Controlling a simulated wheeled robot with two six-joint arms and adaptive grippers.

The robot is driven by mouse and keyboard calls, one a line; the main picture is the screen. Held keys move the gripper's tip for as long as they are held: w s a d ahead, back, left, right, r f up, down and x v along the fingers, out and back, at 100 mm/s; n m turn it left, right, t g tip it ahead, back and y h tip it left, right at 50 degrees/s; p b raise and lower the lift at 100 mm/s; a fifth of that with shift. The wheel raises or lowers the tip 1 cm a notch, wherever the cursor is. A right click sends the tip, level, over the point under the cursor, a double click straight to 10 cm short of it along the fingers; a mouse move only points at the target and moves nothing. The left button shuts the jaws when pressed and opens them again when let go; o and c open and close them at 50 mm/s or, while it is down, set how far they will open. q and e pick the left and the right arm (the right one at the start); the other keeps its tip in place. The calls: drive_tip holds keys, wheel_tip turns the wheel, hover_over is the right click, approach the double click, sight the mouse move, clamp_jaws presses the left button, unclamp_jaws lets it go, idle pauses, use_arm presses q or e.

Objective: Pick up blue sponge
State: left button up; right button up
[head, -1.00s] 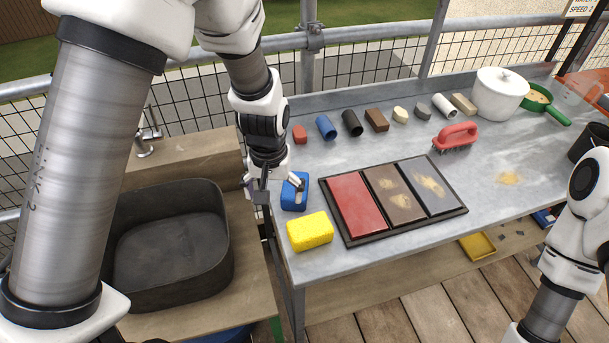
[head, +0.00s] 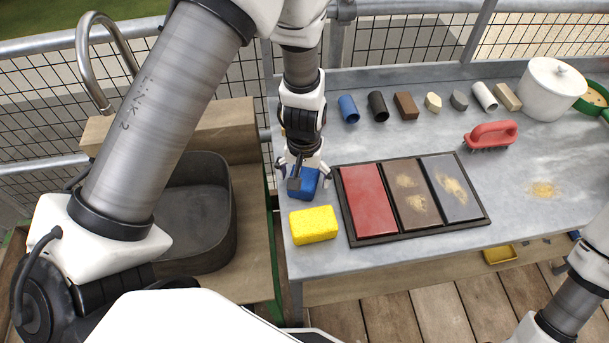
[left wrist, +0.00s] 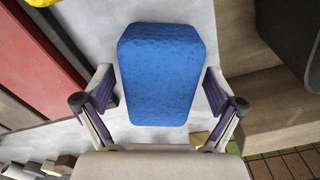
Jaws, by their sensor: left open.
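The blue sponge (head: 304,183) lies on the grey metal table at its left end, just behind the yellow sponge (head: 313,225). My left gripper (head: 301,172) is over it from above and hides part of it in the head view. In the left wrist view the blue sponge (left wrist: 160,75) fills the middle, between the two open fingers of my left gripper (left wrist: 160,98). A gap shows on both sides, so the fingers appear apart from it. My right gripper is not in view; only part of my right arm shows at the lower right.
A tray (head: 415,233) with red, brown and grey tiles lies right of the sponges. Behind it stand several small blocks and tubes, a red-handled brush (head: 491,135) and a white pot (head: 552,88). A dark sink basin (head: 195,215) is left of the table.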

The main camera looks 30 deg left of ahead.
sight(304, 171)
use_arm(q)
drive_tip(key=shift+s+r, duration=0.1)
drive_tip(key=shift+s, duration=0.05)
drive_tip(key=c, duration=1)
drive_tip(key=shift+c, duration=0.5)
wheel_tip(304, 171, up, 10)
drive_tip(key=shift+f, duration=0.1)
drive_tip(key=o, duration=0.4)
drive_tip(key=shift+w, duration=0.2)
drive_tip(key=c, duration=0.4)
